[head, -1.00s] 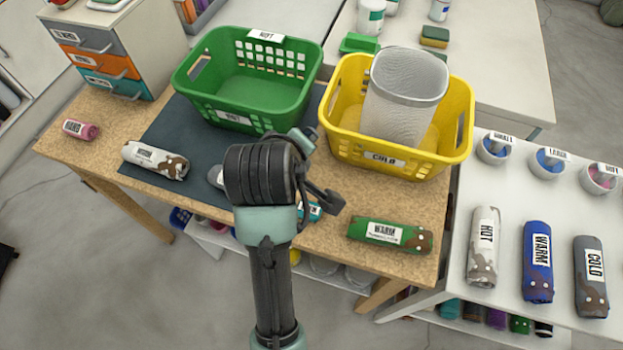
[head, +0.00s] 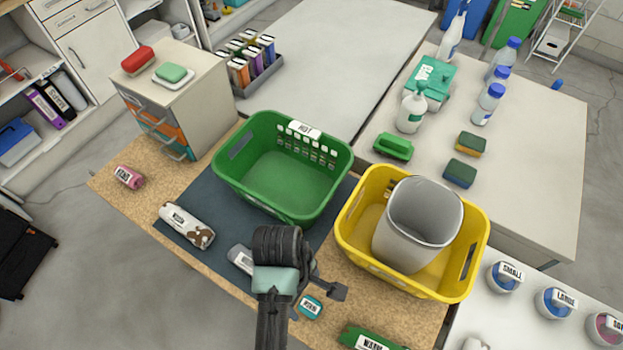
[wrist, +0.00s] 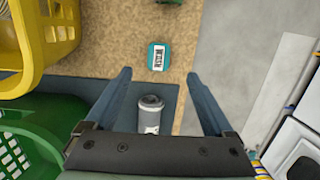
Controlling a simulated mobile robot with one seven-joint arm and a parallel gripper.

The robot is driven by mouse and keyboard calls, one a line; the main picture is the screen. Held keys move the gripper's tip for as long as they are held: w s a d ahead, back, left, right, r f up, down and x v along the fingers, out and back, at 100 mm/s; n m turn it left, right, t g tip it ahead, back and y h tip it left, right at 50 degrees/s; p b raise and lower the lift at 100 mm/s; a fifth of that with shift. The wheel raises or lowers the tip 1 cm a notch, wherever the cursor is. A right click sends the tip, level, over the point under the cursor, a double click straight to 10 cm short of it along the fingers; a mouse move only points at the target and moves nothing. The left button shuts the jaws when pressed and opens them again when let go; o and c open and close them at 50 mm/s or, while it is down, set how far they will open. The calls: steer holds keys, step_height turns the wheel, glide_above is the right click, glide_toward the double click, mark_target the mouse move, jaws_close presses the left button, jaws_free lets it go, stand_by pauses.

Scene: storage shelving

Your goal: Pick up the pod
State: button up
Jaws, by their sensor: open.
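I cannot tell for sure which thing is the pod. A small teal labelled piece (head: 310,306) lies on the tan table, right of my arm; it also shows in the wrist view (wrist: 157,57), beyond my fingertips. A grey cylinder with a white label (head: 240,259) lies on the dark mat, partly hidden by my arm. In the wrist view the cylinder (wrist: 149,116) appears between my fingers. My gripper (wrist: 160,73) is open, above the table, with nothing held. In the head view my arm hides most of the gripper.
A green basket (head: 232,190) stands on the mat. A yellow basket (head: 352,243) holds a grey bin (head: 432,205). A white patterned roll (head: 188,226), a pink roll (head: 129,177) and a green roll (head: 365,338) lie on the table. Drawers (head: 180,95) stand at the back left.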

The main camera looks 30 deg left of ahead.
mark_target(312, 310)
steer(key=shift+w+d+f, duration=0.1)
steer(key=shift+d+f, duration=0.1)
steer(key=shift+f, duration=1)
steer(key=shift+d+f, duration=0.2)
steer(key=shift+f, duration=1.2)
steer(key=shift+d+f, duration=0.15)
steer(key=shift+f, duration=1.25)
jaws_close()
steer(key=shift+r, duration=0.1)
